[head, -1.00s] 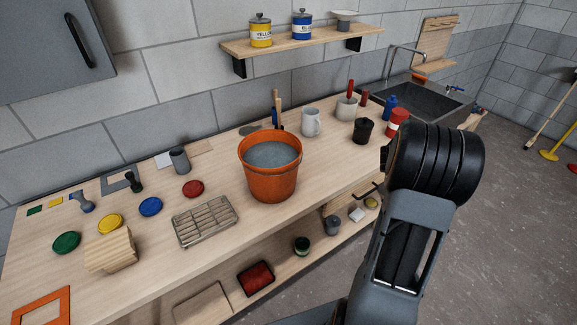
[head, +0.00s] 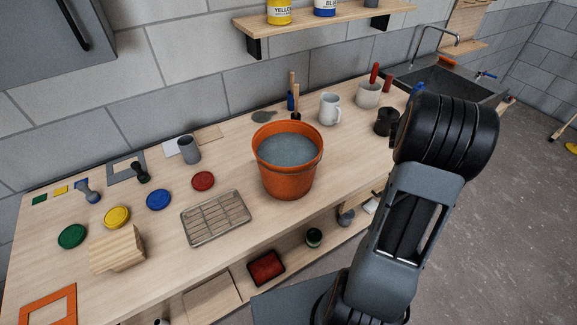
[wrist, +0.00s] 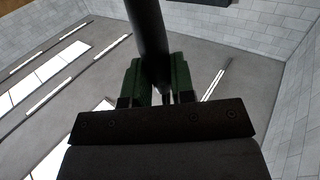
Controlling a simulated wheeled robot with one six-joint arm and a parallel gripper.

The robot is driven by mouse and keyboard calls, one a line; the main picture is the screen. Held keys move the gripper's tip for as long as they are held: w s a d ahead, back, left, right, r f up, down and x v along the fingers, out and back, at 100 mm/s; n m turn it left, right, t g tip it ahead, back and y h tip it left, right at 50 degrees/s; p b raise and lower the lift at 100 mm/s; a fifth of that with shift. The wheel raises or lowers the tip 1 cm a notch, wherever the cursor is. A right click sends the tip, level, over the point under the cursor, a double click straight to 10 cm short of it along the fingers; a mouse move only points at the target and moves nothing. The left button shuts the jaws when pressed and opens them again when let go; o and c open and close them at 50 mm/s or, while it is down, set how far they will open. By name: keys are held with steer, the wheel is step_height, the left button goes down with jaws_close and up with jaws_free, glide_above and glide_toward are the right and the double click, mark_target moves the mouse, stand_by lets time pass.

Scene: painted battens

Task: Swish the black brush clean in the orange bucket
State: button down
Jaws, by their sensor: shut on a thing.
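The orange bucket (head: 288,184) stands upright on the wooden bench, holding grey-looking liquid (head: 288,150) below its rim. In the wrist view my gripper (wrist: 158,82) has green fingers shut on a dark, rod-like handle (wrist: 148,28), which fits the black brush. The handle runs up out of the frame, so its bristles and their state are hidden. In the head view my arm stands to the right of the bucket, and my gripper and the brush do not show there.
A wire rack (head: 216,218) lies left of the bucket. A white mug (head: 329,109), a pot with red-handled tools (head: 368,94) and a black cup (head: 386,122) stand to its right. Coloured lids and a wood block (head: 117,249) are at left. A shelf (head: 320,30) hangs above.

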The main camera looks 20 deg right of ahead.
steer(key=shift+r, duration=0.15)
step_height(320, 180, up, 5)
steer(key=p, duration=0.4)
steer(key=shift+w+r, duration=0.1)
steer(key=shift+r, duration=2.15)
steer(key=shift+r, duration=2.4)
